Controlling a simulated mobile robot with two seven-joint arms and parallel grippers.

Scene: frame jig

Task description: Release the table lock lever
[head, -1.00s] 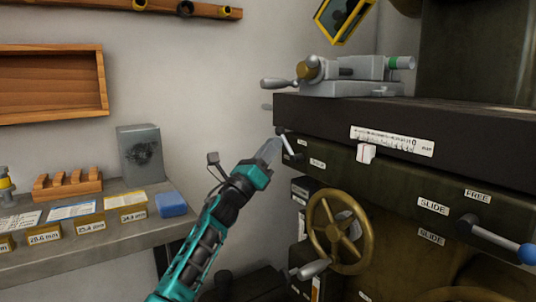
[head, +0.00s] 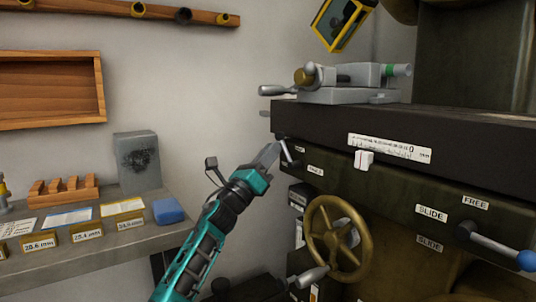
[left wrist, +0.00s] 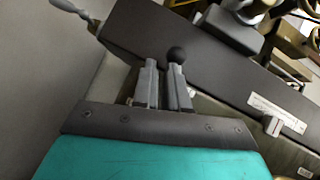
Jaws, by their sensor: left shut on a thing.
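The table lock lever (head: 287,150) is a small pale rod at the left end of the dark machine table's front face. Its round black knob (left wrist: 178,54) shows just beyond the fingertips in the left wrist view. My left gripper (head: 272,152) reaches it from the lower left and is shut on the lever. In the left wrist view the two grey fingers (left wrist: 164,84) stand close together, and they hide most of the rod. My right gripper is not in view.
The machine table (head: 310,118) overhangs the lever and carries a grey vise (head: 345,82). A brass handwheel (head: 337,238) stands below right. A blue-knobbed lever (head: 498,246) sits far right by FREE and SLIDE labels. A bench (head: 100,252) with blocks lies left.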

